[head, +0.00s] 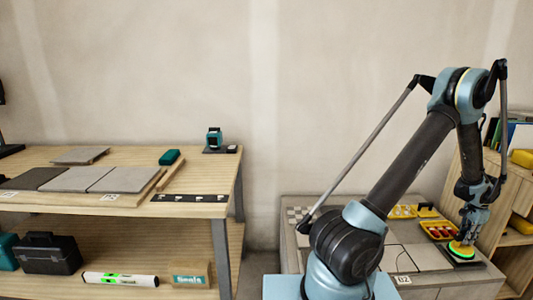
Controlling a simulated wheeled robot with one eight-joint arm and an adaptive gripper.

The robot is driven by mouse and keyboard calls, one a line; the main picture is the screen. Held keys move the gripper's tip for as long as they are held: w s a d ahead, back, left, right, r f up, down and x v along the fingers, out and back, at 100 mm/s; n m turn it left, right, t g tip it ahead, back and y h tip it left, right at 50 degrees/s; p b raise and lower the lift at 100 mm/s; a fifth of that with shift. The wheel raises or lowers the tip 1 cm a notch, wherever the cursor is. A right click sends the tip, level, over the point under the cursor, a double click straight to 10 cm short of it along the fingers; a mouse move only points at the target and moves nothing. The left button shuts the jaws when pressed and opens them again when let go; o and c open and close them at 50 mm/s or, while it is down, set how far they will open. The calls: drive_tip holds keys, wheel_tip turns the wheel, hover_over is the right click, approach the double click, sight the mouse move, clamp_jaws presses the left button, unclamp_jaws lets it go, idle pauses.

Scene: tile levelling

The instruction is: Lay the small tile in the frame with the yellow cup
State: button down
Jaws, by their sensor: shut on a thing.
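The yellow cup (461,249) is at the right, on the low bench (450,283). It has an orange-yellow top and a green rim over a dark base. My gripper (468,234) points down and is shut on the cup's top. A small tile under the cup cannot be made out. Flat grey tiles (425,257) lie on the low bench beside the cup, behind a "B2" label. Which edges form the frame is unclear, and my arm covers part of this bench. On the left workbench, a grey tile (80,156) lies tilted on a wooden strip.
Yellow trays (438,230) stand behind the cup. A wooden shelf (515,240) rises close at the right. A gap separates the benches.

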drive_tip(key=shift+f, duration=0.8)
idle(1.1)
drive_tip(key=c, duration=1.4)
unclamp_jaws()
